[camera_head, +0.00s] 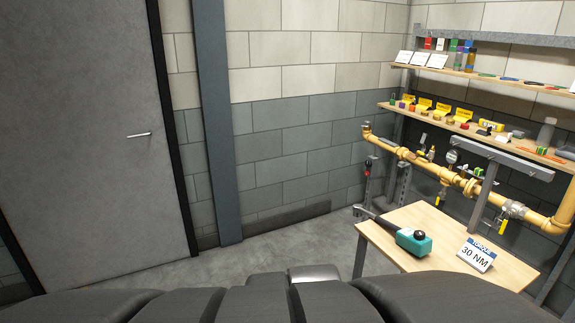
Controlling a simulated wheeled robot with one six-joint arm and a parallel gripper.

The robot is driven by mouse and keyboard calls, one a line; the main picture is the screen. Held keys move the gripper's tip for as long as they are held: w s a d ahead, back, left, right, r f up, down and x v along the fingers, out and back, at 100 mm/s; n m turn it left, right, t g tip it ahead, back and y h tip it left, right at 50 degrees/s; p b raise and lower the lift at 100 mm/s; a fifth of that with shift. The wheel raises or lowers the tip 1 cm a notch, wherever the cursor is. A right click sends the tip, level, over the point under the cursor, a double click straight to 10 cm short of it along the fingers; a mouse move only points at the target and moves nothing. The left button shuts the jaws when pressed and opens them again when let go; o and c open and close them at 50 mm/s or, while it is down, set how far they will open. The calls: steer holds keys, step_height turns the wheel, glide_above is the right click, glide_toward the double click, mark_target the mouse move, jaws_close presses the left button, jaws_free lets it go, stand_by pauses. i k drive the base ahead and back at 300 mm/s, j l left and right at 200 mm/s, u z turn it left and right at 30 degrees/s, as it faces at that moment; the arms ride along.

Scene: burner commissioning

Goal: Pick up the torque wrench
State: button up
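The torque wrench (384,226) appears to be the long dark tool with a teal block-like end (414,242), lying on the small wooden table (450,230) at the right. Its dark shaft runs to the upper left, and its grey far end reaches the table's left edge. A sign (477,253) reading "30 NM" stands on the table to the right of it. My gripper does not show in this view. Dark parts of my own body fill the bottom edge.
A yellow gas pipe (420,160) with valves and a gauge runs behind the table. Shelves (470,127) above it hold several small parts and cards. A grey door (90,140) is at the left. Bare floor (270,245) lies between door and table.

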mark_target(405, 239)
steer(key=i+l+u, duration=0.15)
steer(key=l, duration=0.15)
steer(key=i+l+u, duration=0.15)
steer(key=l, duration=0.2)
steer(key=l+u, duration=0.15)
steer(key=l, duration=0.2)
steer(key=i+l+u, duration=0.1)
steer(key=l, duration=0.25)
steer(key=i, duration=0.05)
